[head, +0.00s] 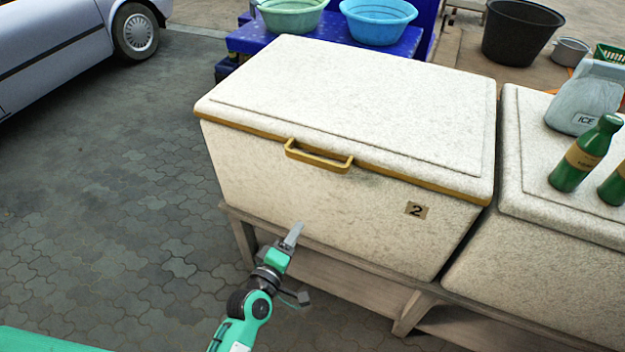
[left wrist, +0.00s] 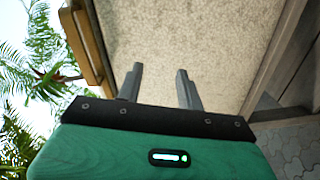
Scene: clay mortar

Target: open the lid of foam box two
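Foam box two (head: 340,200) is a large off-white speckled box with a "2" label (head: 416,210) on its front. Its lid (head: 350,95) lies closed on top, with a yellow edge strip and a yellow handle (head: 318,156) on the front. My left gripper (head: 295,232) is in front of the box's lower front face, below the handle. In the left wrist view its two fingers (left wrist: 160,85) stand apart with nothing between them, facing the speckled front. The handle (left wrist: 88,45) shows at the upper left there. My right gripper is not in view.
The box stands on a wooden stand (head: 340,268). To the right, a second foam box (head: 540,235) carries green bottles (head: 585,155) and a grey ICE bag (head: 588,95). Behind are basins on a blue table (head: 270,38). Paved ground (head: 100,190) at left is free up to a car (head: 60,50).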

